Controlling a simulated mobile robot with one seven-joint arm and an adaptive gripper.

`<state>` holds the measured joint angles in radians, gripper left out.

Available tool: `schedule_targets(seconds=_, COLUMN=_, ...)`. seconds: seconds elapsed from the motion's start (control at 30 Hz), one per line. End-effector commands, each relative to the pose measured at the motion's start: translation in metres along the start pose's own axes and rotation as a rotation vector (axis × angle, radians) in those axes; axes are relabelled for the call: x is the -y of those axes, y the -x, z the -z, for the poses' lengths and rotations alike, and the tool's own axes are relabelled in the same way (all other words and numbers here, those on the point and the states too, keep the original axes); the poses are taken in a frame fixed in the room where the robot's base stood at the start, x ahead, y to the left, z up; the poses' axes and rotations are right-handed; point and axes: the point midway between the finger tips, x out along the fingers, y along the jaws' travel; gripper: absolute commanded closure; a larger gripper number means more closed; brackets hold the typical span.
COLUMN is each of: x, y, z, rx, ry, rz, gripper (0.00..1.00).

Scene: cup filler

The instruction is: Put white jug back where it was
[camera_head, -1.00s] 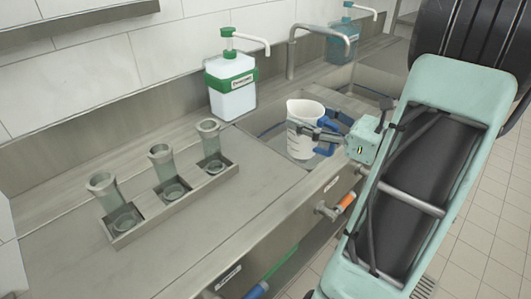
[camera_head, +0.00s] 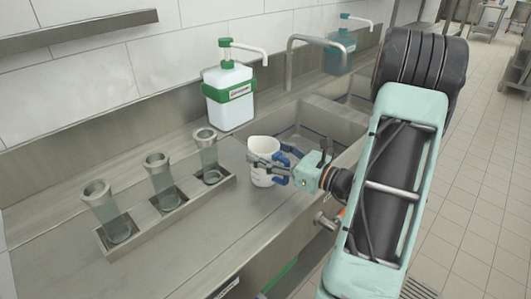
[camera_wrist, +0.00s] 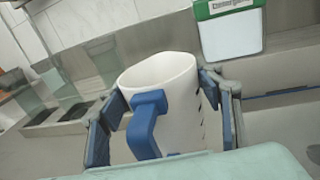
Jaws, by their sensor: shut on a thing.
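The white jug (camera_head: 262,154) has a blue handle and dark marks on its side. In the head view it is upright over the steel counter, just left of the sink; I cannot tell whether its base touches the counter. My gripper (camera_head: 268,166) is shut on the jug from the right. In the wrist view the jug (camera_wrist: 172,92) stands between my two fingers (camera_wrist: 165,110), with its blue handle (camera_wrist: 147,122) facing the camera. The jug's lower part is hidden there by the gripper body.
A steel rack (camera_head: 180,210) with several clear cups stands left of the jug. A white dispenser bottle with green trim (camera_head: 230,108) stands behind it, also in the wrist view (camera_wrist: 228,40). The sink (camera_head: 310,125), with a tap (camera_head: 290,65), lies right. Bare counter (camera_head: 215,250) lies in front.

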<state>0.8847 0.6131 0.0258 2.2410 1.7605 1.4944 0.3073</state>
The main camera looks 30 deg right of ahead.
Motion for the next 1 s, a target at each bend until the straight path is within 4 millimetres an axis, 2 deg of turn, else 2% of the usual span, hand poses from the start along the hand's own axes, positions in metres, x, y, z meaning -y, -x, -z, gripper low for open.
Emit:
schedule_targets(seconds=0.37, x=0.000, y=0.000, z=0.005, rx=0.001, ry=0.001, rz=0.000, gripper=0.87)
schedule_targets(seconds=0.4, x=0.000, y=0.000, z=0.005, rx=0.001, ry=0.001, rz=0.000, gripper=0.39)
schedule_targets(seconds=0.53, x=0.000, y=0.000, z=0.004, rx=0.001, ry=0.001, rz=0.000, gripper=0.24)
schedule_targets(seconds=0.8, x=0.000, y=0.000, z=0.004, rx=0.001, ry=0.001, rz=0.000, gripper=0.23)
schedule_targets(seconds=0.93, x=0.000, y=0.000, z=-0.002, rx=0.001, ry=0.002, rz=0.000, gripper=0.23)
schedule_targets(seconds=1.0, x=0.002, y=0.011, z=0.001, rx=0.000, ry=0.001, rz=0.004, gripper=0.23)
